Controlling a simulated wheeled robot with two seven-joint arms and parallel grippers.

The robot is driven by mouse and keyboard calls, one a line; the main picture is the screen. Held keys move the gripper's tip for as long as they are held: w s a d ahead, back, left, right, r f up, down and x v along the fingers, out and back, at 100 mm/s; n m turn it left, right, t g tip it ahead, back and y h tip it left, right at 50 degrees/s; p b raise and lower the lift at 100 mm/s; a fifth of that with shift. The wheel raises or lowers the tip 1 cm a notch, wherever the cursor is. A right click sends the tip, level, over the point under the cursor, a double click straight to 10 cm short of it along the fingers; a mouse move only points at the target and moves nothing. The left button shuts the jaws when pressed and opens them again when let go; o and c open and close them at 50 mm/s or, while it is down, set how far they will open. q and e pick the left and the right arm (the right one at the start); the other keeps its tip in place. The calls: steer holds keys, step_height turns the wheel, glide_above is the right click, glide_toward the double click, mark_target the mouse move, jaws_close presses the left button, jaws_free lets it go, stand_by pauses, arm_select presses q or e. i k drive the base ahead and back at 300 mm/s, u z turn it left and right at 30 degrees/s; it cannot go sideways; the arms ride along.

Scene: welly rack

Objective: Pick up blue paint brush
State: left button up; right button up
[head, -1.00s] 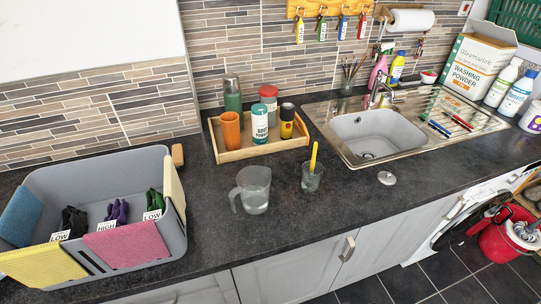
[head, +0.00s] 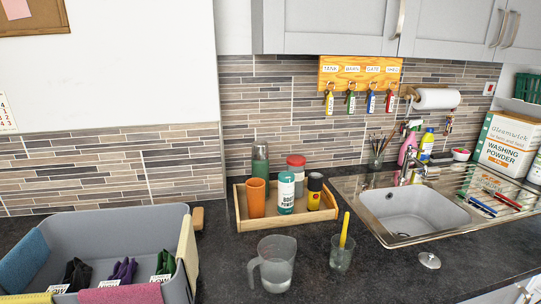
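A slim blue item (head: 481,206), which looks like a brush, lies on the ribbed drainboard (head: 462,190) right of the sink, in the head view. Slim red items (head: 501,200) lie just beyond it. They are too small to make out bristles. A jar (head: 375,162) behind the sink holds several thin upright brushes (head: 381,141); I cannot tell their colours well. Neither of my grippers is in view.
A wooden tray (head: 252,226) with bottles and cups stands mid-counter. A clear jug (head: 273,265) and a glass (head: 341,257) with a yellow stick stand in front. The sink (head: 395,212) is empty. A grey bin (head: 120,222) holds gloves and cloths. Wall cupboards (head: 345,27) hang above.

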mark_target(461, 192)
steer(key=z, duration=0.25)
steer(key=k, duration=0.5)
steer(key=z, duration=1.9)
steer(key=i, duration=0.9)
steer(key=z, duration=0.5)
steer(key=i, duration=0.85)
steer(key=u, duration=1.05)
steer(key=i, duration=0.85)
steer(key=u, duration=0.8)
steer(key=k, duration=0.5)
steer(key=u, duration=0.55)
